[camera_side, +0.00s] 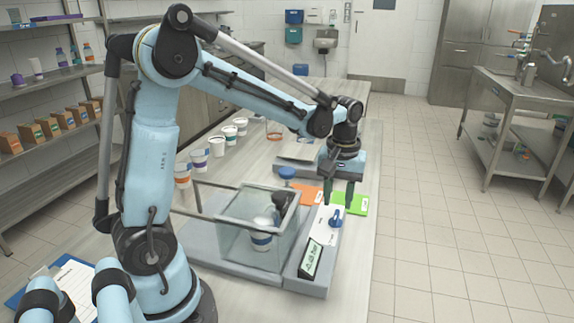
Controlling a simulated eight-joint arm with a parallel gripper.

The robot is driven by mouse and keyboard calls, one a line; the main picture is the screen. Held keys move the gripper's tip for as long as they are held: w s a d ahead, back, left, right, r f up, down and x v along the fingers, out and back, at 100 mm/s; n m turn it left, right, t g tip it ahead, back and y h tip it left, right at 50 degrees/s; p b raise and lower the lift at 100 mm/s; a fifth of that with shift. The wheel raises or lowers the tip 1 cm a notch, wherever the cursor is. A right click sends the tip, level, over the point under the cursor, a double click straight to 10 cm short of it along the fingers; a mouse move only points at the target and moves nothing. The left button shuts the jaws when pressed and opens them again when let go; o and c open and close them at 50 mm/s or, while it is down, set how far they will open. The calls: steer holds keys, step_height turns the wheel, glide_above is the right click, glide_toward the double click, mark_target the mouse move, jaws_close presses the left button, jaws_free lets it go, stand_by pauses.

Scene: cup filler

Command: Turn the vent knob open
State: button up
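A small blue knob (335,216) sits on the white top of a narrow control panel (320,235) beside the clear box. Its label is too small to read, so I cannot tell its setting. My gripper (338,204) points straight down just above and behind the knob. Its two dark green fingers are spread apart with nothing visible between them. They look clear of the knob, though the exact gap is hard to judge. A second blue round cap (287,172) stands behind the box.
The clear box (232,236) left of the panel holds a white cup (262,238) under a dark nozzle (281,200). Orange (307,193) and green (357,204) cards lie behind the panel. Several cups line the back left. A clipboard (66,290) lies front left.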

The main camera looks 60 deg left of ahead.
mark_target(336, 214)
steer(key=shift+f, duration=2)
jaws_close()
